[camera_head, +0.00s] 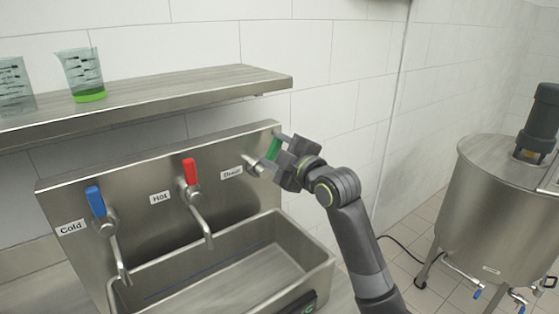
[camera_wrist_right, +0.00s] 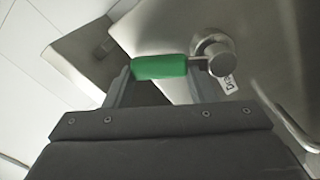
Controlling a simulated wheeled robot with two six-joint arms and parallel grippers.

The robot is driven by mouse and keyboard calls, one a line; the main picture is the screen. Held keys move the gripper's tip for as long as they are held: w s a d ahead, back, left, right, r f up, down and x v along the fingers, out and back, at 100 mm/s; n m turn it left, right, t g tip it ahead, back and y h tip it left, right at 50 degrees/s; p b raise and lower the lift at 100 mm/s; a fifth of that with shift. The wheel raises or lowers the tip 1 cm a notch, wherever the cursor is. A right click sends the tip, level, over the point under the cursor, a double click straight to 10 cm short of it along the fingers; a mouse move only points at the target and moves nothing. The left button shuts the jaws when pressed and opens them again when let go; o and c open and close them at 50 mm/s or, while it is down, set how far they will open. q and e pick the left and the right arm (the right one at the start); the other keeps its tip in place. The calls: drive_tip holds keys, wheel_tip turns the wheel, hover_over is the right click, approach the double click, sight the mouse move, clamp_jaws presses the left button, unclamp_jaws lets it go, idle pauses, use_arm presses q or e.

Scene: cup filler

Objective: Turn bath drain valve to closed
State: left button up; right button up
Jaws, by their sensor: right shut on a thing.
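The drain valve has a green handle (camera_head: 273,149) at the right end of the steel back panel (camera_head: 130,185), beside the "Drain" label (camera_head: 232,173). My right gripper (camera_head: 282,150) is at this handle, its fingers on either side of it. In the right wrist view the green handle (camera_wrist_right: 160,67) lies crosswise between the fingertips of the right gripper (camera_wrist_right: 158,72), which is shut on it. The handle's stem joins a round metal valve body (camera_wrist_right: 213,56) there.
The blue Cold valve (camera_head: 95,201) and red Hot valve (camera_head: 190,171) with spouts are left of the drain valve. The steel basin (camera_head: 318,262) lies below. A shelf (camera_head: 190,92) with beakers (camera_head: 80,72) is above. A steel tank (camera_head: 490,200) stands at right.

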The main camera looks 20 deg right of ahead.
drive_tip(key=shift+s+a+r+n+b, duration=0.1)
drive_tip(key=shift+s+a+n+b, duration=0.1)
drive_tip(key=shift+a+n+b, duration=0.65)
drive_tip(key=shift+s+a+f+n+b, duration=0.15)
drive_tip(key=shift+n+b, duration=0.3)
drive_tip(key=shift+n, duration=0.75)
drive_tip(key=shift+s+a+r+n+b, duration=0.15)
drive_tip(key=shift+s+a+n+b, duration=0.1)
drive_tip(key=shift+a+n+b, duration=0.6)
drive_tip(key=shift+d+n, duration=0.25)
drive_tip(key=shift+n, duration=0.05)
drive_tip(key=o, duration=1)
drive_tip(key=shift+o, duration=0.5)
drive_tip(key=shift+s, duration=0.1)
